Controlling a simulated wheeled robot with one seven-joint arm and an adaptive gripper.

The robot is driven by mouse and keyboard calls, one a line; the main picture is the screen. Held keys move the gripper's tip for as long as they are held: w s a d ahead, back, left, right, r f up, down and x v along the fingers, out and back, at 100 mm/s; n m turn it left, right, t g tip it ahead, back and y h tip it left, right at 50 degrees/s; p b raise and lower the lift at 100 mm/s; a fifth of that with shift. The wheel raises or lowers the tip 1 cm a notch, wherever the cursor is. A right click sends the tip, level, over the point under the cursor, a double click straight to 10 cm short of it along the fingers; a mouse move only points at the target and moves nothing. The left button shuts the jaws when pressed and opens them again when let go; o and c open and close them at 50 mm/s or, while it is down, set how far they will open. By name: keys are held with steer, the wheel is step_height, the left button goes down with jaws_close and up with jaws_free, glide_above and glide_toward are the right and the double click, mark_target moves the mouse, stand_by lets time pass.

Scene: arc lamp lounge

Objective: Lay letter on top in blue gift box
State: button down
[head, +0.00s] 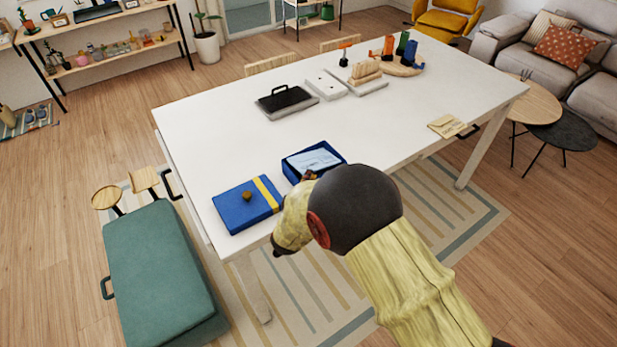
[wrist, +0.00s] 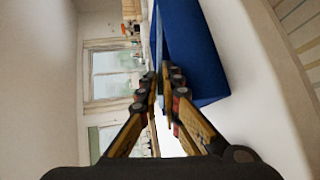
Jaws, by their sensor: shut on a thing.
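The blue gift box (head: 343,156) stands open near the front edge of the white table, and its blue side fills the upper right of the wrist view (wrist: 195,55). The pale blue letter (head: 314,159) shows at the box opening in the head view; whether it touches the contents is unclear. In the wrist view my gripper (wrist: 160,85) is shut on a thin, edge-on pale sheet, apparently the letter, close beside the box wall. In the head view my arm hides most of the gripper and the box's near side.
The blue lid (head: 238,208) with a yellow ribbon and a knob lies left of the box. A cream envelope (head: 447,125) lies at the table's right edge. The table (head: 235,150) between is clear.

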steer(key=c, duration=2.3)
jaws_free()
steer(key=shift+s+f, duration=0.15)
steer(key=shift+f, duration=0.15)
steer(key=shift+f, duration=0.15)
